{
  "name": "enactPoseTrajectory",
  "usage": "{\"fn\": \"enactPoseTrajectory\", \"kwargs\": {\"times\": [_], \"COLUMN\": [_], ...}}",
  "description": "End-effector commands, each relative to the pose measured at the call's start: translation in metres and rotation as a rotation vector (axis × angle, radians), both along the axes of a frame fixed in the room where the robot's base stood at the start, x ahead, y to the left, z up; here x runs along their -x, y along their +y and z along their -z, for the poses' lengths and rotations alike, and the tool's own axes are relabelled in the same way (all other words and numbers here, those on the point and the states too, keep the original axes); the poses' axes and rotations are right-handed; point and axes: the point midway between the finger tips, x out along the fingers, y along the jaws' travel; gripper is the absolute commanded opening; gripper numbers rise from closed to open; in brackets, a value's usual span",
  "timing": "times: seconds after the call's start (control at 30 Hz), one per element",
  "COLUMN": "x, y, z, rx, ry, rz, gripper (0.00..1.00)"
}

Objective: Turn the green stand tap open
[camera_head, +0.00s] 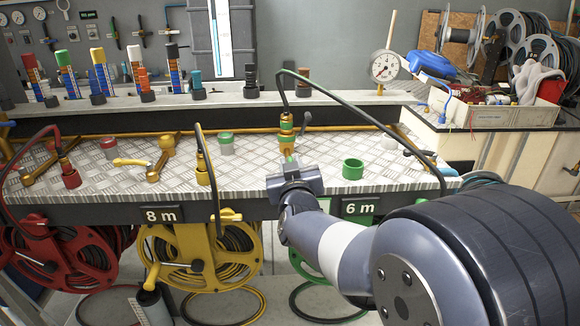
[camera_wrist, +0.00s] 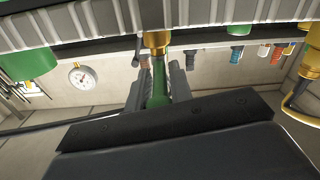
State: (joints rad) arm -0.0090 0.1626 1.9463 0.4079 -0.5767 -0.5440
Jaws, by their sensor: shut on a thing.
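The green stand tap (camera_head: 287,142) stands upright on the ribbed metal deck, a brass body with green bands and a black hose at its top. Its brass part (camera_wrist: 157,41) also shows in the wrist view, with the green lever (camera_wrist: 158,88) sticking out from it toward my wrist. My gripper (camera_head: 289,169) is in front of the tap. In the wrist view my gripper (camera_wrist: 160,78) has one finger on each side of the lever and is shut on it. In the head view my gripper hides most of the lever.
A green cup (camera_head: 353,169) stands right of my gripper. A yellow-banded tap (camera_head: 203,170) and a red tap (camera_head: 69,172) stand to the left. A black hose (camera_head: 365,112) arches over the right side. A pressure gauge (camera_head: 385,66) stands behind.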

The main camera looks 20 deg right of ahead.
Motion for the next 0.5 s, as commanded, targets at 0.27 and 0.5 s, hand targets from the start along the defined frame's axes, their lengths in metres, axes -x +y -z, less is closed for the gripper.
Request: {"fn": "enactPoseTrajectory", "kwargs": {"times": [0.27,0.5], "x": [0.0001,0.0018], "y": [-0.0003,0.0005], "z": [-0.0004,-0.0003], "rx": [0.000,0.000], "ry": [-0.001,0.000], "rz": [0.001,0.000], "gripper": [0.35,0.35]}}
